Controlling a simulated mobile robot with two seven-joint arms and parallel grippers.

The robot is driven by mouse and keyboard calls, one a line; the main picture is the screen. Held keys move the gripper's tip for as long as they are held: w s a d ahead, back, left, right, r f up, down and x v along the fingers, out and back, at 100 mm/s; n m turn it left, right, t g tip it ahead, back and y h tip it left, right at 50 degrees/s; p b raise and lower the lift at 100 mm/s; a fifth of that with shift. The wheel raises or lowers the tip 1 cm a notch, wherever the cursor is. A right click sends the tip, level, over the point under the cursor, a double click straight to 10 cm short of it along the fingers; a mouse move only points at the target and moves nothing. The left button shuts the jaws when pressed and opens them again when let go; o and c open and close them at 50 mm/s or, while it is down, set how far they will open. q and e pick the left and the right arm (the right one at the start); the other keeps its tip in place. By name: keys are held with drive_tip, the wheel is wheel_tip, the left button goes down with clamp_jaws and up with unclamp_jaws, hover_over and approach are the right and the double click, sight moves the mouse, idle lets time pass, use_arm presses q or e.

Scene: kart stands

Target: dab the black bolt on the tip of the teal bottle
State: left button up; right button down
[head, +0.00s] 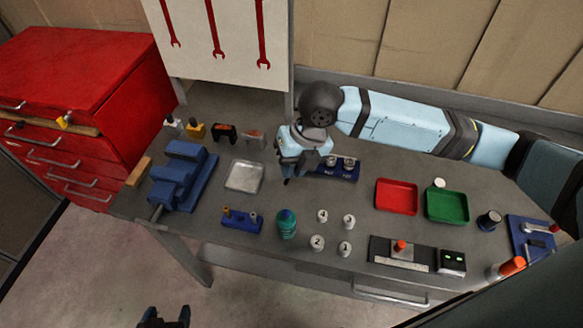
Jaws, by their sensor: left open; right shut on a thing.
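The teal bottle (287,224) stands upright near the front edge of the grey table, with a darker teal top. My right gripper (286,179) comes in from the right and is over the table, behind the bottle and apart from it. It points down and is shut on a small dark thing, which looks to be the black bolt; the fingers hide most of it. My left gripper (164,318) is open and empty at the bottom of the view, in front of the table and well away from the bottle.
A blue holder (240,220) with small pegs stands left of the bottle; white numbered caps (317,242) stand right of it.

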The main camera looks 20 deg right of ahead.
drive_tip(key=s+f+n+b, duration=0.1)
drive_tip(key=n, duration=0.1)
drive_tip(key=s+a+f+n+g+b, duration=0.1)
drive_tip(key=n, duration=0.1)
drive_tip(key=s+f+n+g+b, duration=0.1)
drive_tip(key=f+n+b, duration=0.1)
drive_tip(key=shift+a+f+n, duration=0.1)
drive_tip(key=shift+a+n, duration=0.15)
drive_tip(key=shift+n, duration=0.05)
drive_tip(key=shift+f, duration=0.4)
idle(0.5)
drive_tip(key=shift+f+b, duration=0.5)
idle(0.5)
drive_tip(key=shift+f, duration=0.1)
idle(1.3)
